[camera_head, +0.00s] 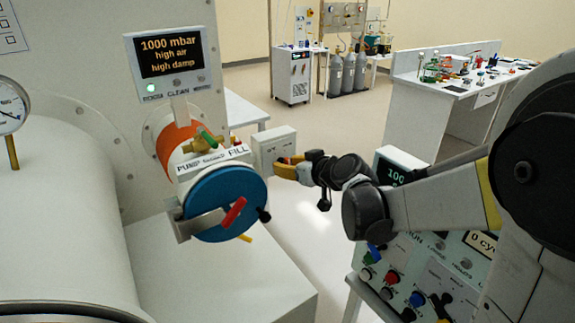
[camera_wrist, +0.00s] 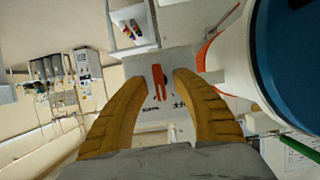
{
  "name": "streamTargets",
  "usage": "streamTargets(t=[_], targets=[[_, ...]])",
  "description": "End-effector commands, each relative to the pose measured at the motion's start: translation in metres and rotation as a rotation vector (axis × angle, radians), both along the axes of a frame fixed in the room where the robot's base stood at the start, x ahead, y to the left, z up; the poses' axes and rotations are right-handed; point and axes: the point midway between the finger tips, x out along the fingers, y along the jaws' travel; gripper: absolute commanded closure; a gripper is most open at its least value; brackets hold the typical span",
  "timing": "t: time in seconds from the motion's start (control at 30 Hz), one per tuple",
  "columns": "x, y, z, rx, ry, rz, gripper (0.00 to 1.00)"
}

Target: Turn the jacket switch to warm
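A small white box (camera_head: 272,146) stands out beside the orange-collared port in the head view, just beyond my gripper (camera_head: 288,168). In the wrist view, a red-orange lever (camera_wrist: 158,82) sits on a white panel (camera_wrist: 178,62), which appears to be the jacket switch. The lever points roughly up and down in that picture. Small dark markings lie below and beside it, too small to read. My gripper (camera_wrist: 162,76) is open, with its two yellow-brown fingers on either side of the lever. I see gaps on both sides; whether the tips reach around it, I cannot tell.
A port with a blue round door (camera_head: 225,203) and red handle (camera_head: 233,212) is close left of my gripper; the blue door (camera_wrist: 292,60) fills the wrist view's right. A control panel (camera_head: 440,275) stands below my arm. Floor (camera_head: 320,135) behind is clear.

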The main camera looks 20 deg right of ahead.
Motion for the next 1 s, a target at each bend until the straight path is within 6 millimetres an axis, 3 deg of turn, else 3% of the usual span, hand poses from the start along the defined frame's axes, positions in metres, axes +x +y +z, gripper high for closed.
streamTargets(t=[0.37, 0.8, 1.0], targets=[[-0.009, -0.004, 0.004, 0.001, 0.0, -0.002, 0.68], [-0.085, -0.028, 0.037, 0.0, 0.0, -0.003, 0.68], [-0.103, -0.034, 0.045, 0.0, 0.0, -0.001, 0.68]])
